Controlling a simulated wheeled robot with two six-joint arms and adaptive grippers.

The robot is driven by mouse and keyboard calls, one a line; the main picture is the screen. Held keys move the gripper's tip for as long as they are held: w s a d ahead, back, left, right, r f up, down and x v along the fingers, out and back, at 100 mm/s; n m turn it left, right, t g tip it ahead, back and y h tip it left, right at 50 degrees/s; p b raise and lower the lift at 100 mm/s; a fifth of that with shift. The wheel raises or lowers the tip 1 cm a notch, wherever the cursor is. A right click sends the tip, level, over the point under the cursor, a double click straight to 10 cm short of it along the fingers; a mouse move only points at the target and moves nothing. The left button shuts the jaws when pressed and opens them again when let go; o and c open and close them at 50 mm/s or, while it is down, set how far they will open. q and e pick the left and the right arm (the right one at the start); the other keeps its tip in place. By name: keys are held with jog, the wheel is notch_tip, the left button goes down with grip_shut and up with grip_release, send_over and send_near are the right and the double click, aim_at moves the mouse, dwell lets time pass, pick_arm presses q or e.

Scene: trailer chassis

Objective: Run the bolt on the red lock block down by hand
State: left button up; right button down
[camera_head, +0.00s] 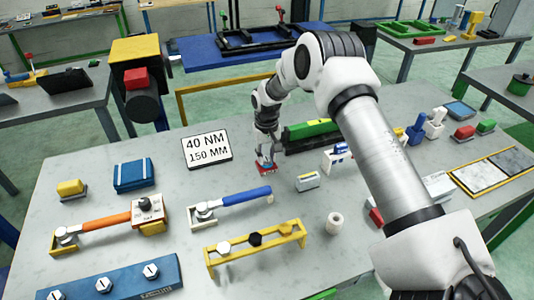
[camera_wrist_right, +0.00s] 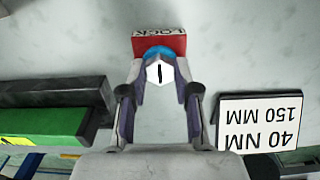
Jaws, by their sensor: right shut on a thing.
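The red lock block (camera_head: 265,170) stands on the grey table, just below my right gripper (camera_head: 266,157) in the head view. In the right wrist view the block (camera_wrist_right: 172,43) shows its red top and the letters LOCK. A white hex bolt head (camera_wrist_right: 160,73) with a dark line on it sits in front of the block, with a blue part (camera_wrist_right: 156,52) behind it. The fingertips of my right gripper (camera_wrist_right: 160,66) are closed on the bolt head from both sides. How deep the bolt sits is hidden. My left gripper is in neither view.
A sign reading 40 NM 150 MM (camera_head: 207,149) stands left of the gripper. A green-and-black bar (camera_head: 312,131) lies close on the right. An orange-handled wrench (camera_head: 106,223), a blue-handled wrench (camera_head: 245,195) and a yellow bolt rack (camera_head: 256,246) occupy the front.

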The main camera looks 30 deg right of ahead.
jog(key=m+p, duration=0.1)
jog(key=m, duration=0.3)
jog(key=shift+r+m, duration=0.1)
jog(key=shift+m, duration=0.2)
jog(key=m+p, duration=0.1)
jog(key=m, duration=0.2)
jog(key=shift+w+m, duration=0.1)
jog(key=shift+m, duration=0.2)
jog(key=m+p, duration=0.1)
jog(key=m, duration=0.2)
jog(key=m+p, duration=0.1)
jog(key=m, duration=0.3)
jog(key=shift+w+r, duration=0.1)
jog(key=shift+w, duration=0.1)
jog(key=m, duration=0.4)
jog(key=shift+p, duration=0.4)
jog(key=m+p, duration=0.1)
jog(key=m, duration=0.2)
jog(key=shift+d+r+m, duration=0.1)
jog(key=shift+m, duration=0.2)
jog(key=m+p, duration=0.1)
jog(key=m, duration=0.3)
jog(key=shift+m+p, duration=0.3)
jog(key=shift+m, duration=1.1)
